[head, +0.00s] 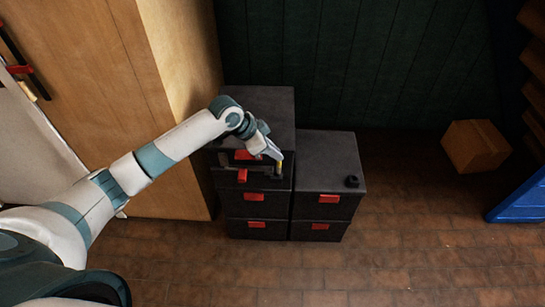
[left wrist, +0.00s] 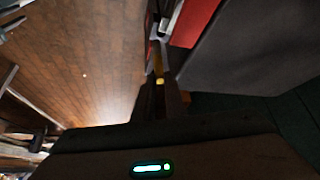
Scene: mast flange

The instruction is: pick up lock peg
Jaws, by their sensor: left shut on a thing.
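My left gripper (head: 274,155) is at the front of the taller black drawer unit (head: 262,102), near its upper red handles. It is shut on a small yellow piece (head: 279,167), which I take to be the lock peg. In the left wrist view the yellow end (left wrist: 160,81) shows between the dark fingers (left wrist: 160,97), close to a metal part and a red panel. Most of the peg is hidden by the fingers, and I cannot tell whether it still touches the unit. My right gripper is not in view.
A lower black drawer unit (head: 325,155) stands to the right, with a small black round part (head: 352,181) on top. A wooden cabinet (head: 175,60) stands at left. A cardboard box (head: 475,146) and a blue object (head: 520,203) are at right. The brick floor (head: 410,245) in front is clear.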

